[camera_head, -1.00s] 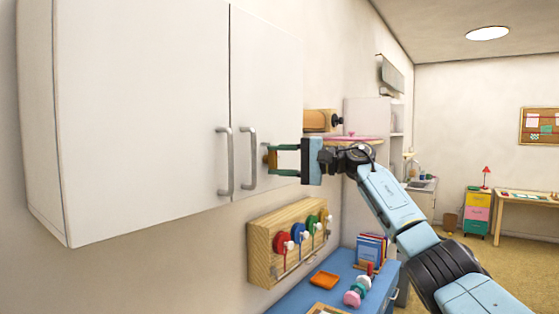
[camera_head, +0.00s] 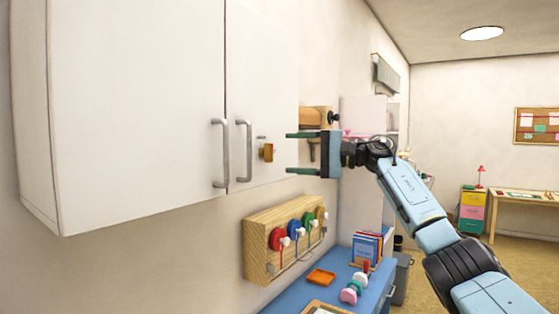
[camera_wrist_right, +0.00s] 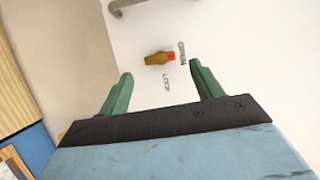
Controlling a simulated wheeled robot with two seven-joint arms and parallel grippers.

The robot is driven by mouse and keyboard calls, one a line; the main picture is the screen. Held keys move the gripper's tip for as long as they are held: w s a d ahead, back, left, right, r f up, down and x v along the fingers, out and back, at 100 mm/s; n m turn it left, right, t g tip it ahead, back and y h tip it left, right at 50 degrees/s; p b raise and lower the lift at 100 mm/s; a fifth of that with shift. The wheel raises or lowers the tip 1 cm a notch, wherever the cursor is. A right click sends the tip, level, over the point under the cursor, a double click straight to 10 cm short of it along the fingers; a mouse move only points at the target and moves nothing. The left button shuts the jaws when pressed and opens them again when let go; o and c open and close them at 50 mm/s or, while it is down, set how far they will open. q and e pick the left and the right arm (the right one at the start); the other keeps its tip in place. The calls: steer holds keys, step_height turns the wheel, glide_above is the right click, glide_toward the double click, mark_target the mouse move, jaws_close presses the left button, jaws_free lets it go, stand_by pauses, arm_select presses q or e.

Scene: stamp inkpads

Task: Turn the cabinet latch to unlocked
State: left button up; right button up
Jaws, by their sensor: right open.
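The cabinet latch (camera_head: 267,152) is a small brown-gold knob with a red mark, on the white cabinet door (camera_head: 262,90) to the right of the door handles. In the right wrist view the latch (camera_wrist_right: 156,58) has its red end toward one small label (camera_wrist_right: 182,53). A second label (camera_wrist_right: 166,83) sits on another side; I cannot read either. My right gripper (camera_head: 289,153) is open and empty, with its green fingers just right of the latch and apart from it. In the wrist view the latch lies ahead, between the finger lines. My left gripper is not in view.
Two grey handles (camera_head: 244,151) stand out from the cabinet doors left of the latch. Below are a wooden board with coloured discs (camera_head: 285,238) on the wall and a blue worktop (camera_head: 318,263) with books and small items. A wooden object (camera_head: 314,117) shows behind my gripper.

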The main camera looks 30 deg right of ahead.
steer(key=b+v, duration=0.1)
steer(key=v, duration=0.7)
steer(key=shift+b, duration=0.3)
